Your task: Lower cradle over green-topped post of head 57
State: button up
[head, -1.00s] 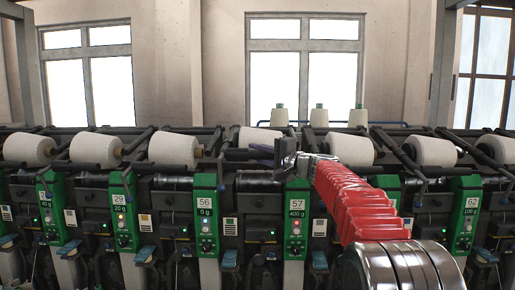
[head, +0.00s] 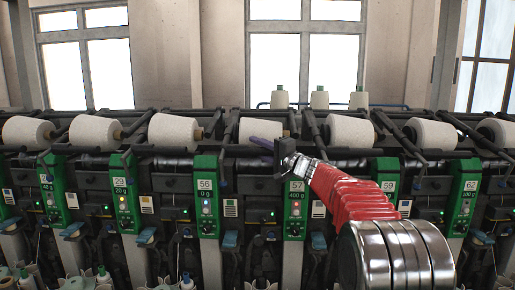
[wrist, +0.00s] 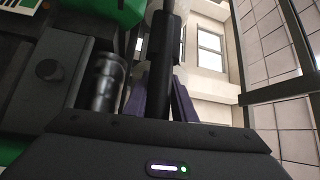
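The green-topped post of head 57 (head: 295,211) stands just right of centre in the head view. Its green panel reads 57 and 400 g, above a grey lower part. Head 57's white cone (head: 256,130) lies behind my gripper. My gripper (head: 260,143), with purple fingers, points left a little above and left of that panel. In the wrist view the purple fingers (wrist: 160,103) stand on either side of a black bar (wrist: 166,45), which looks like part of the cradle. Whether they press on it is unclear.
Green panels 56 (head: 207,198) and 59 (head: 388,192) flank head 57. More white cones and dark cradle arms line the machine. Three upright cones (head: 320,98) stand behind. In the wrist view a dark cylinder (wrist: 107,82) lies left of the fingers.

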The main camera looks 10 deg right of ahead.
jog(key=o, duration=0.4)
jog(key=shift+r, duration=0.1)
jog(key=shift+c, duration=0.2)
jog(key=v, duration=1.3)
jog(key=shift+s+d+f, duration=0.25)
jog(key=shift+s, duration=0.05)
jog(key=shift+c, duration=0.3)
